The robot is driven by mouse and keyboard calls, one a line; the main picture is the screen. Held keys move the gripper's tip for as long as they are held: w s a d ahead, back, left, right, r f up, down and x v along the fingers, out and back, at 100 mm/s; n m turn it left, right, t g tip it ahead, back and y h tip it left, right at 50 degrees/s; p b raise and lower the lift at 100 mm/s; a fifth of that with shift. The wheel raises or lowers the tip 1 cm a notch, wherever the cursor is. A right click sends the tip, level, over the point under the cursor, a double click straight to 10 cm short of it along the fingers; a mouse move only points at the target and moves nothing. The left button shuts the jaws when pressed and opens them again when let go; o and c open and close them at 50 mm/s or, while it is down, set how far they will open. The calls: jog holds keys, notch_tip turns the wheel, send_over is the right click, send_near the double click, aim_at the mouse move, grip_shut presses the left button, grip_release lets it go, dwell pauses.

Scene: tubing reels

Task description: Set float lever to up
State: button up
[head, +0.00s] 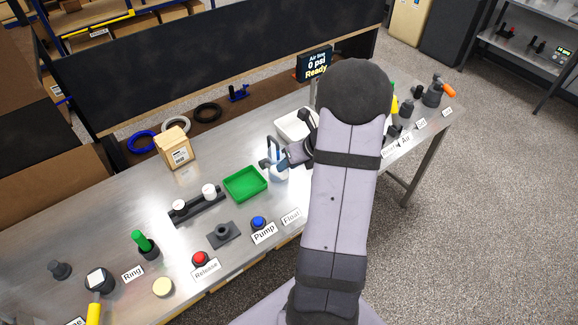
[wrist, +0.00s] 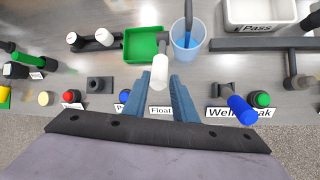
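In the wrist view the float lever (wrist: 160,70) has a white grip on a short dark stem, behind the Float label (wrist: 161,111). My gripper (wrist: 160,80) has its two blue fingers apart, one on each side of the white grip. Gaps show between grip and fingers, so it does not look clamped. In the head view my gripper (head: 268,152) is over the bench near a light blue tub, and my arm covers much of the area. I cannot make out the lever there; the Float label (head: 291,216) is visible.
A green tray (wrist: 143,45) and the light blue tub (wrist: 190,34) lie behind the lever. A blue button (wrist: 124,96) is at its left, and a blue-handled valve (wrist: 240,108) at its right. A display (head: 314,64) reads "Air line 0 psi Ready".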

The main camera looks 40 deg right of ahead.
jog(key=shift+s+f, duration=0.2)
jog(key=shift+f, duration=0.1)
grip_shut()
jog(key=s+d+f+n+t+b, duration=0.1)
jog(key=s+f+t+b, duration=0.3)
jog(key=b, duration=0.5)
jog(key=s+d+f+n+t+b, duration=0.1)
jog(key=s+f+n+t+b, duration=0.3)
jog(key=s+b, duration=0.3)
jog(key=shift+s+f+t+h+b, duration=0.4)
jog(key=shift+t+b, duration=0.1)
jog(key=shift+b, duration=0.75)
